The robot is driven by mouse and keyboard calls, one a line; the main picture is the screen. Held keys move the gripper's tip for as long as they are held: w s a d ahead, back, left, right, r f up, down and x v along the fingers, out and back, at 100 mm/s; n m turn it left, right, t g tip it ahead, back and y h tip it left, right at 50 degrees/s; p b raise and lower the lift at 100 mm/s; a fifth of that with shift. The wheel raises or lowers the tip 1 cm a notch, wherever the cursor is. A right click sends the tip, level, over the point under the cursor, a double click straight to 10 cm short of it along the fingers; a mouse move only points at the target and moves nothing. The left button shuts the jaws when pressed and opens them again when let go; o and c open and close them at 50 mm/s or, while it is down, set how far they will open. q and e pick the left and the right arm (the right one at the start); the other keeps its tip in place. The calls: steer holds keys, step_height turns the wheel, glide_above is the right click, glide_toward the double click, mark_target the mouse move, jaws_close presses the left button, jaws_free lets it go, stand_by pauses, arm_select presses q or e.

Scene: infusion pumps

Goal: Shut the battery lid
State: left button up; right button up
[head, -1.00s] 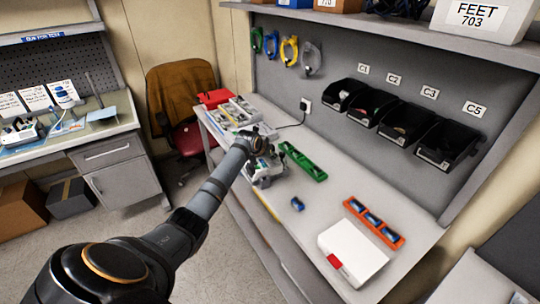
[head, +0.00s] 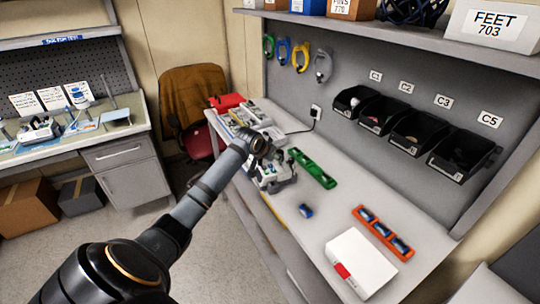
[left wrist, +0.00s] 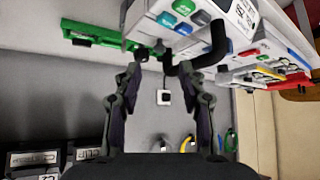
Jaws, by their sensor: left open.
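A white infusion pump (head: 268,180) stands on the bench, partly behind my left arm. In the left wrist view the pump (left wrist: 188,18) fills the top, with green and blue buttons and a black curved handle (left wrist: 214,48). My left gripper (left wrist: 162,75) is open, its two dark fingers apart with nothing between them, close to the pump. In the head view the left gripper (head: 276,156) is small and dark beside the pump. I cannot make out the battery lid or its state. My right gripper is not in view.
A blue block (head: 306,210) lies loose on the bench. A green tray (head: 314,169), an orange tray with blue cells (head: 382,232) and a white box with a red tab (head: 361,263) lie nearby. Black bins (head: 410,135) hang behind. A second white device (left wrist: 265,55) stands beside the pump.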

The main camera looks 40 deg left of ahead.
arm_select(q)
steer(key=v, duration=0.5)
steer(key=shift+r, duration=0.1)
